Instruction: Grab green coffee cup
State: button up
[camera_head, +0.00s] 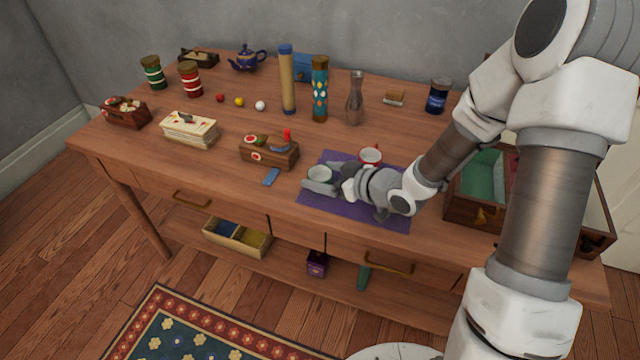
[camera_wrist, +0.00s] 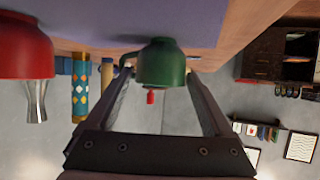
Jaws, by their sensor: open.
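The green coffee cup (camera_head: 319,175) stands on the purple mat (camera_head: 338,158) near the table's front edge; its pale inside shows in the head view. In the wrist view, which is upside down, the green cup (camera_wrist: 160,65) lies ahead, between the fingertips. My gripper (camera_head: 321,186) is low over the mat, with its fingers around the cup's near part. In the wrist view my gripper (camera_wrist: 158,84) is open, and no clear contact with the cup shows. The cup's handle shows at its left in the wrist view.
A red cup (camera_head: 371,154) stands close behind my wrist on the mat and shows at the left of the wrist view (camera_wrist: 24,50). A wooden box (camera_head: 268,152) is left of the mat; an open chest (camera_head: 478,190) is right. A vase (camera_head: 355,100) stands behind.

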jog(key=shift+x, duration=0.85)
jog(key=shift+c, duration=0.3)
jog(key=c, duration=1)
jog(key=shift+c, duration=0.2)
